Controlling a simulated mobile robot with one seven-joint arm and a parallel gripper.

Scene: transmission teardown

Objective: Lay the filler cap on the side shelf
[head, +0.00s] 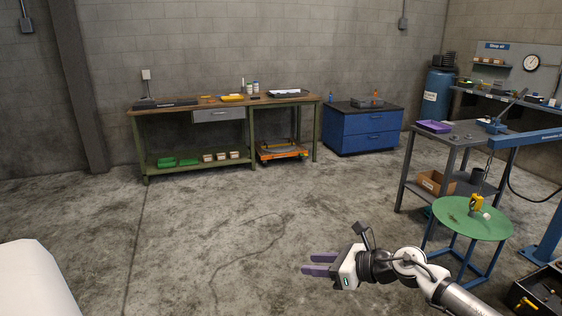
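My gripper (307,264) is at the lower middle, over bare floor. Its two purple-grey fingers point left with a gap between them, and nothing shows between them. I cannot pick out the filler cap for certain; small parts are too small to tell at this distance. A grey metal two-level stand (453,146) at the right may be the side shelf, but I cannot confirm it. It bears a purple tray (434,127) and small dark items on top, and a cardboard box (434,183) below.
A round green table (452,222) with a yellow object (476,202) stands right of my gripper, near a blue frame (545,215). A long workbench (178,109) and a blue cabinet (362,136) stand at the back. The middle floor is clear.

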